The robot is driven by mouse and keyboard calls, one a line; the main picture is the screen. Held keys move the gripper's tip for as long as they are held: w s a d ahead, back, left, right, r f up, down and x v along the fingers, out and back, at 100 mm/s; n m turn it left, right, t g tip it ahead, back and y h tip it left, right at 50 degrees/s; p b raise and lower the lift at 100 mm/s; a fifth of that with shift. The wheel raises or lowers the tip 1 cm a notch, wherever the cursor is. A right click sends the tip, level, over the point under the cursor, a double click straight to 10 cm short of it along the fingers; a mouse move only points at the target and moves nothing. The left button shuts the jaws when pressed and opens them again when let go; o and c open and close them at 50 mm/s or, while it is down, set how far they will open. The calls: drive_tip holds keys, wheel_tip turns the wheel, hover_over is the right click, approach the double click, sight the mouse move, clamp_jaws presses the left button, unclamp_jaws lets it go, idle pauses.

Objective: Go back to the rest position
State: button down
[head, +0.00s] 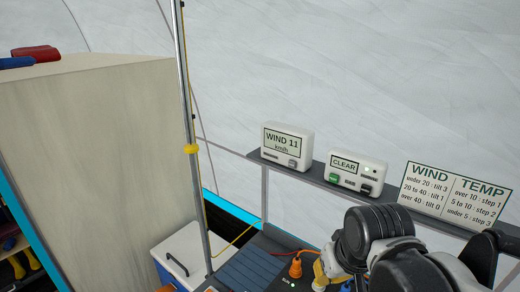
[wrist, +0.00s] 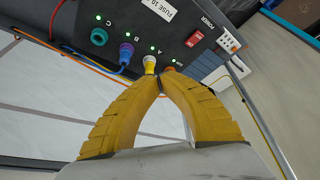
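In the wrist view my gripper (wrist: 160,80) has two yellow fingers whose tips meet, with nothing visible between them. The tips point at a dark panel box (wrist: 175,40), in front of a yellow plug (wrist: 150,64) and an orange plug (wrist: 170,69). Whether the tips touch a plug I cannot tell. In the head view my dark arm fills the lower right and mostly hides the gripper. An orange plug (head: 295,268) shows left of the arm there.
A shelf (head: 325,183) holds a wind display (head: 287,145), a CLEAR unit (head: 356,173) and a chart (head: 455,194). A tent pole (head: 188,110) stands left, beside a tall cabinet (head: 95,170).

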drive_tip(key=s+d+r+m+t, duration=0.1)
drive_tip(key=s+d+t, duration=0.1)
drive_tip(key=s+d, duration=0.2)
drive_tip(key=shift+s+r+m+t+b, duration=0.2)
drive_tip(key=shift+s+m+t+b, duration=0.15)
drive_tip(key=shift+s, duration=0.1)
idle(1.6)
